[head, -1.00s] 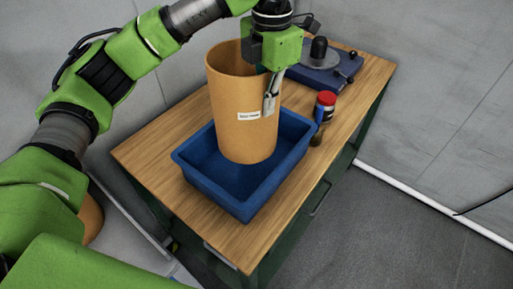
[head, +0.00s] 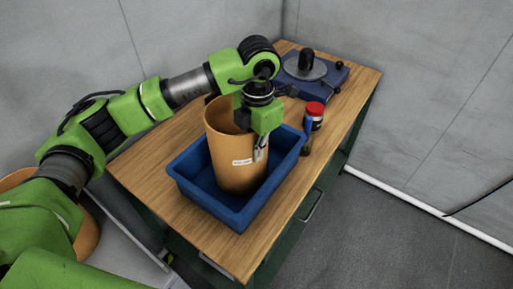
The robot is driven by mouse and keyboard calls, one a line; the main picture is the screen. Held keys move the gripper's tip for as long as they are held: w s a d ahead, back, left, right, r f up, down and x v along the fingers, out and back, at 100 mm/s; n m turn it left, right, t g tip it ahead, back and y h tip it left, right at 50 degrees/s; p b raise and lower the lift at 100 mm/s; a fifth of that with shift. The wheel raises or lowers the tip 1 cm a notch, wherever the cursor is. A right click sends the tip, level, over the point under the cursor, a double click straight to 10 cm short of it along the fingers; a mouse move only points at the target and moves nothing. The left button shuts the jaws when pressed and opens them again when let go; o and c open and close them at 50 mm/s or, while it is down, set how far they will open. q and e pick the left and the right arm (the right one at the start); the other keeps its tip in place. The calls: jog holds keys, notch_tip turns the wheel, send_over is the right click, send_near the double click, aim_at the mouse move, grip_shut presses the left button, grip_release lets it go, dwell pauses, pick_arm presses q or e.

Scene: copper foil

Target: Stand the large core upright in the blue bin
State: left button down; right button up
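The large core (head: 226,168) is a wide tan-brown tube with an open top and a small white label on its side. One finger shows against the outside; the inner one is hidden. My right gripper is not in view.
The bin sits on a wooden bench top (head: 150,170). Behind it are a jar with a red lid (head: 314,115), a small dark brown item (head: 305,146) and a blue device with a round plate (head: 305,68). Another tan rounded object (head: 88,236) shows behind my arm at left.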

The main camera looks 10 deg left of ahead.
pick_arm(q)
jog(key=shift+f+b, duration=0.2)
jog(key=shift+b, duration=0.1)
jog(key=c, duration=2.3)
grip_release()
jog(key=shift+r, duration=0.1)
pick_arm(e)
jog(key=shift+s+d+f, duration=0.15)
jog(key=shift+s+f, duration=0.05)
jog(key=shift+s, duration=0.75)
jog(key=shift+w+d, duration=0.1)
